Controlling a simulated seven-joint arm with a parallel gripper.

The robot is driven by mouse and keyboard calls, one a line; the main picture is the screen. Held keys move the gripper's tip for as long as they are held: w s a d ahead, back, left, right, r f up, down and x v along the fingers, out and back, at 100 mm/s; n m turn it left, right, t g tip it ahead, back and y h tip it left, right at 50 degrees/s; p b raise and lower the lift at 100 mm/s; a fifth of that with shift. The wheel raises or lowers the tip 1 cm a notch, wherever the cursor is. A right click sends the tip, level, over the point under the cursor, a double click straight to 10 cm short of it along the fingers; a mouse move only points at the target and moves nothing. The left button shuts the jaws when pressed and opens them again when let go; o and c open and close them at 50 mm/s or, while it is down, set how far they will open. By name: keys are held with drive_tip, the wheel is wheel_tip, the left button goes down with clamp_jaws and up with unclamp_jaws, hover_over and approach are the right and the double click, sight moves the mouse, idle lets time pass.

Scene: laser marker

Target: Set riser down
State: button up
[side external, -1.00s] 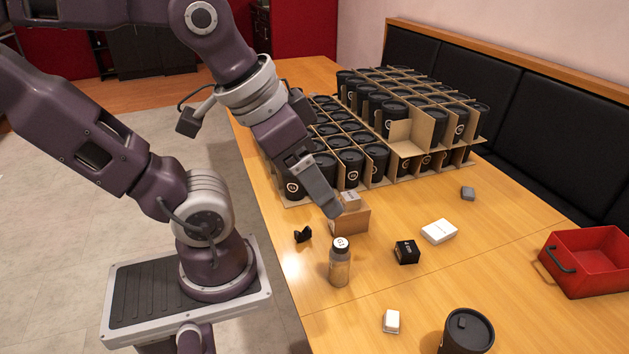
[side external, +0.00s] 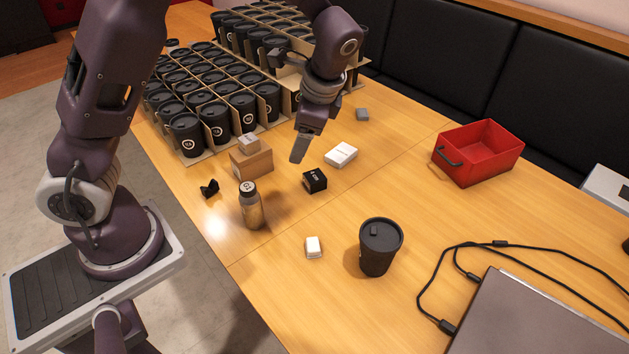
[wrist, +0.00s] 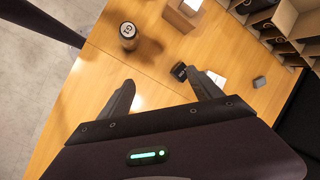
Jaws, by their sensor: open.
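A small black block marked "4 cm" (side external: 315,181), which looks like the riser, rests on the wooden table. My gripper (side external: 299,152) is open and empty, just behind and left of the block in the side view, with its fingers pointing down. In the wrist view, the black block (wrist: 179,71) shows beyond the gap between the open fingers (wrist: 162,88), closer to the right one. A white box (side external: 341,155) lies beside the block.
A labelled bottle (side external: 251,207), brown box (side external: 251,163), black clip-like item (side external: 210,188), white item (side external: 313,247) and black cup (side external: 379,247) stand nearby. Packed cups (side external: 215,100) fill the back left. A red bin (side external: 478,155) is at right.

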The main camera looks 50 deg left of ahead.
drive_tip(key=w+a+f+m+y, duration=0.3)
drive_tip(key=w+f+m+y, duration=0.2)
drive_tip(key=f, duration=0.4)
drive_tip(key=m+t+y, duration=0.3)
drive_tip(key=m, duration=0.3)
approach(310, 173)
drive_tip(key=a+f, duration=0.1)
drive_tip(key=w+a+f, duration=0.1)
drive_tip(key=a, duration=0.1)
drive_tip(key=shift+w+a+f, duration=0.1)
drive_tip(key=shift+w+f, duration=0.2)
drive_tip(key=shift+f, duration=0.1)
drive_tip(key=x, duration=0.7)
drive_tip(key=shift+a, duration=0.15)
clamp_jaws()
